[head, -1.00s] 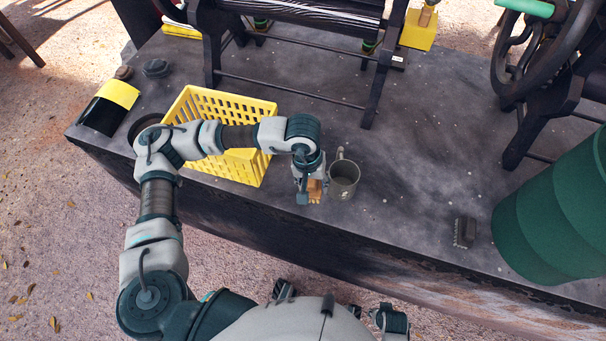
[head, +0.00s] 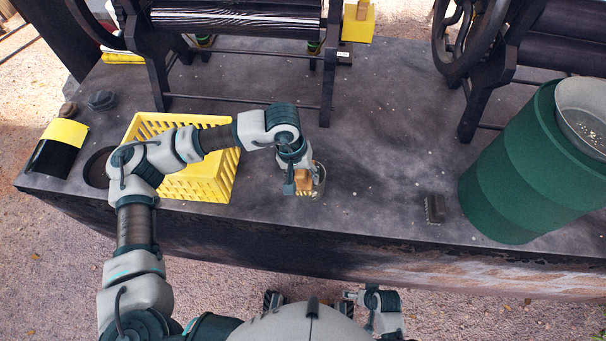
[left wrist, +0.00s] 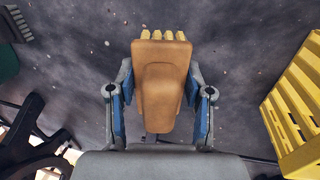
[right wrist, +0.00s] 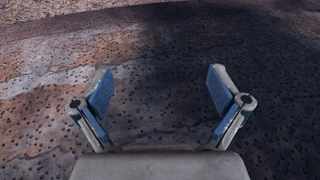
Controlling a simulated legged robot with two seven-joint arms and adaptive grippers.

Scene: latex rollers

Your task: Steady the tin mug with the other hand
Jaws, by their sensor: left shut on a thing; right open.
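The tin mug (head: 320,182) stands on the dark bench near its front edge in the head view, mostly hidden behind my left gripper. My left gripper (head: 303,182) is shut on a tan wooden brush with yellow bristle tufts; the brush (left wrist: 163,85) fills the middle of the left wrist view. The brush overlaps the mug in the head view; I cannot tell whether it is over or inside it. My right gripper (right wrist: 160,78) is open and empty, away from the mug. The mug does not show in either wrist view.
A yellow basket (head: 215,178) stands left of the mug. A dark block brush (head: 435,208) and a green drum (head: 510,185) with a metal bowl (head: 585,115) are to the right. Roller machines stand behind. The bench between mug and block brush is clear.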

